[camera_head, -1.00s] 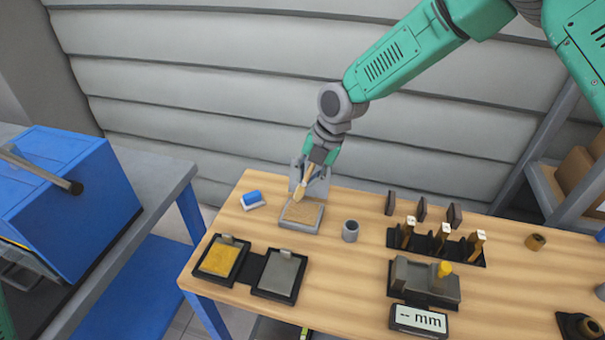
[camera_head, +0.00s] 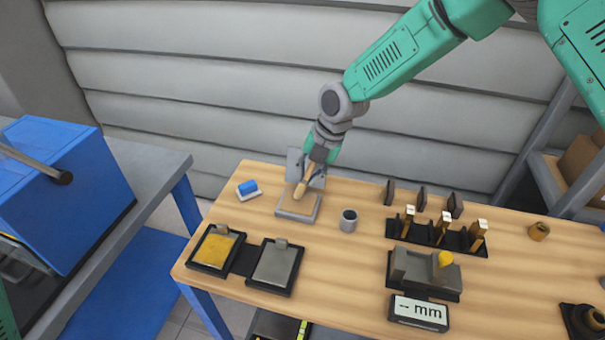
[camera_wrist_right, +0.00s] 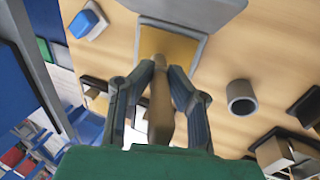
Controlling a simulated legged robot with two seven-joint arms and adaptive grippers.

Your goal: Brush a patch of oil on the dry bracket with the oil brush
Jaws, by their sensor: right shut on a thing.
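My right gripper (camera_head: 313,175) is shut on the wooden oil brush (camera_head: 302,186), tip down over the open grey box with a tan pad (camera_head: 304,206). In the right wrist view the gripper (camera_wrist_right: 160,68) grips the brush handle (camera_wrist_right: 160,115), and the tip (camera_wrist_right: 153,42) overlaps the yellow pad (camera_wrist_right: 186,48); I cannot tell if they touch. Two plates lie in black trays at the front left: one is covered yellow (camera_head: 217,250), the other is bare grey (camera_head: 276,264) and looks like the dry bracket. My left gripper is not in view.
A grey cup (camera_head: 348,221) stands right of the box, a blue and white block (camera_head: 248,189) left of it. A black rack (camera_head: 437,236) with wooden-handled tools, a grey fixture (camera_head: 425,270) and an "mm" display (camera_head: 418,312) are on the right. Bare wood lies between.

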